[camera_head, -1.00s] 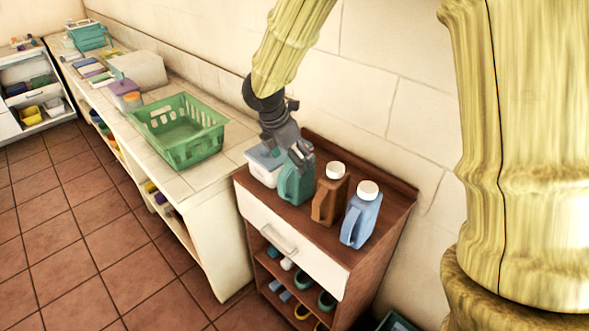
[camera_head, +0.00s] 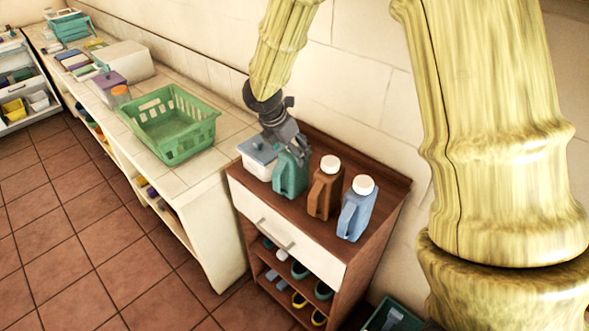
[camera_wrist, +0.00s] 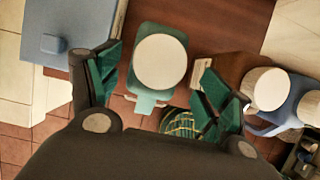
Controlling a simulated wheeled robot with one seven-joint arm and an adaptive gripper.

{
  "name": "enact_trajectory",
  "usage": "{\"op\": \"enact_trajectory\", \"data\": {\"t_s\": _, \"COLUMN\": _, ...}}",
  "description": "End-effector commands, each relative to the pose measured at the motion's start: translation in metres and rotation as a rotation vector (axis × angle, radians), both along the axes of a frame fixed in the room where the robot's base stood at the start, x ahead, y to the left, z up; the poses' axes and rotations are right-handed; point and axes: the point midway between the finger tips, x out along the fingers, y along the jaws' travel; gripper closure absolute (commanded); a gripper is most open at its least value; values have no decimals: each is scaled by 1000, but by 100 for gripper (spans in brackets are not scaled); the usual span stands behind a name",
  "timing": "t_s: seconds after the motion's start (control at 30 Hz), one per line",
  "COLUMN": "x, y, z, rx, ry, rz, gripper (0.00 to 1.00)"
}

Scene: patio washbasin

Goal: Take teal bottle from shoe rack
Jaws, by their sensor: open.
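The teal bottle (camera_head: 290,177) stands upright on top of the brown shoe rack (camera_head: 300,218), with its handle toward the front. In the wrist view its round white cap (camera_wrist: 160,62) and teal shoulder show from above. My gripper (camera_head: 296,150) is at the top of the bottle, pointing down. In the wrist view the fingers of my gripper (camera_wrist: 165,88) are open, one on each side of the bottle, with gaps between pads and bottle. In the head view my gripper hides the bottle's cap.
A brown bottle (camera_head: 322,192) and a blue bottle (camera_head: 356,209) stand close to the right. A white box with a blue-grey lid (camera_head: 260,151) is close on the left. The wall is behind. A green basket (camera_head: 168,126) sits on the counter.

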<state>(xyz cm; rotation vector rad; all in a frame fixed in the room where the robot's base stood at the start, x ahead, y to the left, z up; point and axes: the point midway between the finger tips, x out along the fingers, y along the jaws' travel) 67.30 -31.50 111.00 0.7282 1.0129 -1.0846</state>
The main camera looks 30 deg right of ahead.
Motion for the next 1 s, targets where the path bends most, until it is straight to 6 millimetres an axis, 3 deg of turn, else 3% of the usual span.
{"op": "enact_trajectory", "data": {"t_s": 0.4, "x": 8, "y": -15, "z": -33, "rx": -1, "ry": 2, "rz": 1, "gripper": 21}}
{"op": "enact_trajectory", "data": {"t_s": 0.73, "x": 8, "y": -16, "z": -38, "rx": 0, "ry": 0, "rz": 0, "gripper": 21}}
{"op": "enact_trajectory", "data": {"t_s": 0.77, "x": 8, "y": -16, "z": -38, "rx": 0, "ry": 0, "rz": 0, "gripper": 23}}
{"op": "enact_trajectory", "data": {"t_s": 1.0, "x": 8, "y": -16, "z": -38, "rx": 0, "ry": 0, "rz": 1, "gripper": 67}}
